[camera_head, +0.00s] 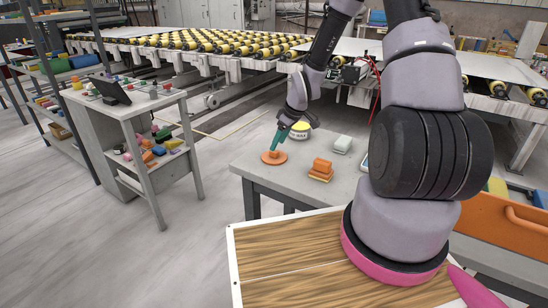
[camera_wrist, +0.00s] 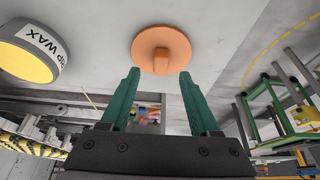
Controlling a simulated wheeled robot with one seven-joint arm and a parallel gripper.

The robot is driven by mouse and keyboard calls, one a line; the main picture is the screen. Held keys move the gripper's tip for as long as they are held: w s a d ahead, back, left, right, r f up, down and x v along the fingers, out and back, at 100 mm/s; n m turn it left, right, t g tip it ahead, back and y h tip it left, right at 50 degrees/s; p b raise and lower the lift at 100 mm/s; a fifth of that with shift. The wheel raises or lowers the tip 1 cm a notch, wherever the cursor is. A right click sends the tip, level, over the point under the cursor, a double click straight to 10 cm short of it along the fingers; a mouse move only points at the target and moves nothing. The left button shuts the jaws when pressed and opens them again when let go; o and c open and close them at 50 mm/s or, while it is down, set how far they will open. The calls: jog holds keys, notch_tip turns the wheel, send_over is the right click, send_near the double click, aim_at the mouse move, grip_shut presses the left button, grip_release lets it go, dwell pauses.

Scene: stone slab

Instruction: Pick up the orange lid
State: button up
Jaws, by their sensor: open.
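The orange lid (camera_head: 268,159) is a flat round disc with a small upright knob, lying on the grey slab near its left end. In the wrist view the lid (camera_wrist: 146,42) is straight ahead, and its knob (camera_wrist: 160,66) faces the gap between my fingertips. My gripper (camera_head: 277,146) has teal fingers and comes down at a slant right over the lid. In the wrist view my gripper (camera_wrist: 159,75) is open and empty, with one finger to each side of the knob. Whether the fingertips are level with the knob is hard to tell.
A round yellow-and-white wax tin (camera_head: 300,131) stands just behind my gripper; the tin (camera_wrist: 30,52) is at upper left in the wrist view. An orange block-like item (camera_head: 321,168) and a pale one (camera_head: 342,144) are on the slab (camera_head: 300,193) to the right.

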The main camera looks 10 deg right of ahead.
aim_at(276, 151)
jog(key=x, duration=0.4)
jog(key=shift+s, duration=0.1)
jog(key=shift+r, duration=0.1)
grip_shut()
jog(key=shift+r, duration=0.1)
